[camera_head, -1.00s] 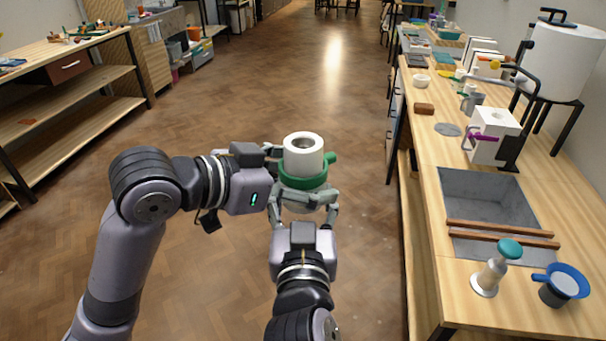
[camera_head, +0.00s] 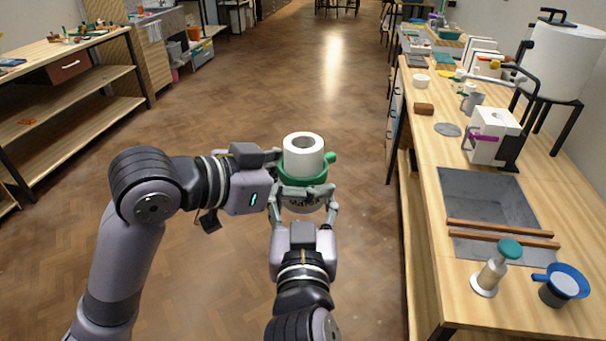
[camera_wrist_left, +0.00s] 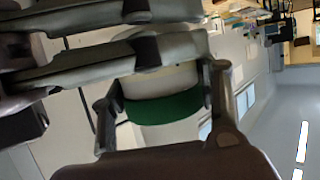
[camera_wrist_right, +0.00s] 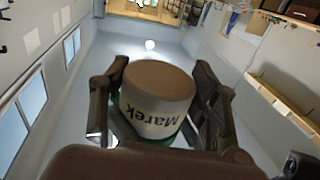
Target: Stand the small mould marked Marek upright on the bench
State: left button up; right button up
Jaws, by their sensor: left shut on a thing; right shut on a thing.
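The small mould (camera_head: 303,157) is a white cylinder with a round opening on top and a green band with a side tab. It is in the air left of the bench (camera_head: 425,215), opening facing up. My left gripper (camera_head: 288,178) is shut on it from the left. My right gripper (camera_head: 305,214) is shut on its lower part from the near side. The name Marek shows between the right fingers; in the right wrist view the mould (camera_wrist_right: 157,95) shows the name upside down. The left wrist view shows its green band (camera_wrist_left: 165,107) between the fingers.
Bare wood lies between disc and sink. Shelving (camera_head: 75,120) stands at left.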

jog(key=o, duration=1.5)
jog(key=shift+s+d+f+n+y, duration=0.15)
jog(key=shift+f+n+y, duration=0.45)
jog(key=shift+y, duration=0.4)
jog(key=shift+s+d+f+n+y, duration=0.15)
jog(key=shift+f+n+y, duration=0.25)
jog(key=shift+n+y, duration=0.45)
jog(key=shift+s+d+f+n+g+y, duration=0.8)
jog(key=shift+f+n+g+y, duration=3.65)
jog(key=shift+y, duration=1.7)
jog(key=s+d+f+m+t+h, duration=0.2)
jog(key=s+d+m+t+h, duration=0.2)
jog(key=d+m+h, duration=0.2)
jog(key=s+d+f+m+t+h, duration=0.2)
jog(key=s+d+m+t+h, duration=0.2)
jog(key=d+h, duration=0.6)
jog(key=shift+d+m+t, duration=0.4)
jog(key=shift+m+t, duration=0.05)
jog(key=shift+m, duration=0.45)
